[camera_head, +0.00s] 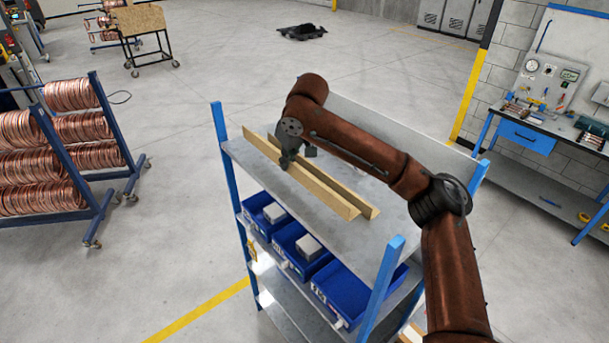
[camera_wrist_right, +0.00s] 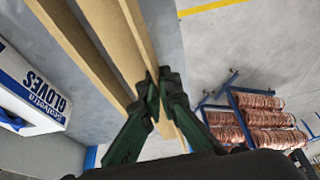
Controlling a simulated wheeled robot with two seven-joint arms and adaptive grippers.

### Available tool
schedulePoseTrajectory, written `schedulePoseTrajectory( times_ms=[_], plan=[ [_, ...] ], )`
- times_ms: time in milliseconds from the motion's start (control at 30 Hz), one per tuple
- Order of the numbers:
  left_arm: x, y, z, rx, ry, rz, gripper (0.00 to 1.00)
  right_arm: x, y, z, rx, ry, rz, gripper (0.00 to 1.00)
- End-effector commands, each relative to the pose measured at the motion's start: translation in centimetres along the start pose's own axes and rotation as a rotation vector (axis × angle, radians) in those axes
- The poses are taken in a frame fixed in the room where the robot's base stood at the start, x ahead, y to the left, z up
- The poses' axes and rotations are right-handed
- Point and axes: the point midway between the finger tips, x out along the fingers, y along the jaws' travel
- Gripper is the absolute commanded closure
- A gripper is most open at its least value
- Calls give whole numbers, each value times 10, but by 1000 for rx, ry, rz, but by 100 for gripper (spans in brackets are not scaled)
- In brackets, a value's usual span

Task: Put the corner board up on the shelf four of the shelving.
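The corner board (camera_head: 322,190) is a long, tan, angled strip at the top shelf (camera_head: 372,235) of the blue-posted shelving, lying lengthwise along its near side. I cannot tell whether it rests on the shelf or hangs just above it. My right gripper (camera_head: 286,163) comes down on the board left of its middle. In the right wrist view, the green fingers of my right gripper (camera_wrist_right: 160,88) close on one edge of the corner board (camera_wrist_right: 100,45). My left gripper is not in view.
Blue bins (camera_head: 302,245) with white boxes stand on the shelf below. A gloves box (camera_wrist_right: 30,95) shows in the wrist view. Blue corner posts (camera_head: 222,150) rise above the top shelf. Copper coil racks (camera_head: 50,165) stand left, a workbench (camera_head: 545,150) right. Floor behind is open.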

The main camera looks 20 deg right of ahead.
Motion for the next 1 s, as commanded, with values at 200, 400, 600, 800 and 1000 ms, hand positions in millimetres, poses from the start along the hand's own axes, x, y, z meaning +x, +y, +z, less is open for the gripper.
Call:
schedulePoseTrajectory(
  times_ms=[200,400,600,800,1000],
  plan=[
    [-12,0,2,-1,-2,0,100,26,-1,10,0,0,0,100],
    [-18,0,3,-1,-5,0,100,43,0,18,-1,-2,0,100],
    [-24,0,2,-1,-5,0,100,63,-1,26,0,2,1,100],
    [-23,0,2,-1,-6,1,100,64,-1,26,0,2,0,100],
    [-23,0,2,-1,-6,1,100,66,-1,27,0,1,-1,91]
  ],
)
